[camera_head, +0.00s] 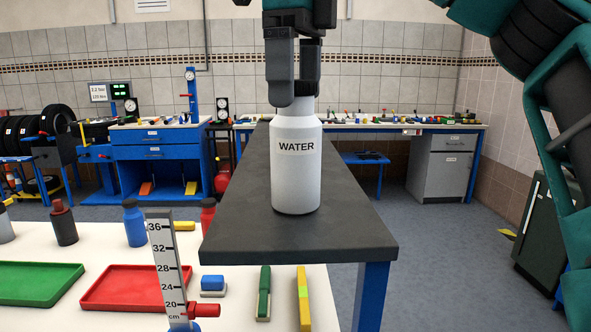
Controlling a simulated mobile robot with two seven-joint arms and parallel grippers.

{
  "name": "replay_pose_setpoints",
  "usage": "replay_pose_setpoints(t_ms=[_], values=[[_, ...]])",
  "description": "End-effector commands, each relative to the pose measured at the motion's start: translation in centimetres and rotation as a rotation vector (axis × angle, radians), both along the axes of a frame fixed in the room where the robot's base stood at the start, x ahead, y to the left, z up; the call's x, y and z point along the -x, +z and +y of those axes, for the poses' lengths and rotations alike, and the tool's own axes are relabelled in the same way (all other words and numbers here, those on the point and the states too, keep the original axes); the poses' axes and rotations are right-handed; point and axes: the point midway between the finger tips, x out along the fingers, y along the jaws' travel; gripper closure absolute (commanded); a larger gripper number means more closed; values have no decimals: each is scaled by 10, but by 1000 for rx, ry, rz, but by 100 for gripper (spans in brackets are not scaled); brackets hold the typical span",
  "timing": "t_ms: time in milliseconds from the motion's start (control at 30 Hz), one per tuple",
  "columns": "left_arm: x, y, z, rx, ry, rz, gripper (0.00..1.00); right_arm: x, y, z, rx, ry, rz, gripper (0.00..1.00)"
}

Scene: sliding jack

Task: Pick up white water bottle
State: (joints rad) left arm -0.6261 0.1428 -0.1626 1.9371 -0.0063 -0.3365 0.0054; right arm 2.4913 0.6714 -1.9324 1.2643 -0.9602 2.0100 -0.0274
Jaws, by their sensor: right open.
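The white water bottle (297,172), labelled WATER, stands upright on a dark grey narrow bench top (345,235). My right gripper (294,92) comes down from above, its two black fingers at the bottle's top. The fingers overlap the neck in the picture and hide the cap. They are open, one towards the left and one towards the right of the neck; I cannot tell whether they touch it. My left gripper is not in view.
A white table at lower left holds a green tray (38,283), a red tray (128,289), a blue bottle (134,224), a dark bottle (63,225) and an upright height gauge (167,262). A workbench with small tools stands along the back wall. A grey cabinet (548,235) is at right.

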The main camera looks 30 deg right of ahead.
Motion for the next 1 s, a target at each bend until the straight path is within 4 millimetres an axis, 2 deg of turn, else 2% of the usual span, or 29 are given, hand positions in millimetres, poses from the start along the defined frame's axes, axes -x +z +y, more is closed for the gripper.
replay_pose_setpoints(t_ms=[167,400,700,1000], values=[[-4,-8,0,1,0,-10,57,2,-15,2,1,2,1,0],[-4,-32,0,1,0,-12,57,5,-49,4,-2,1,1,0],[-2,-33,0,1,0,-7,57,5,-51,4,0,0,-2,1],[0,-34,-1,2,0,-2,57,5,-51,4,0,0,-2,30]])
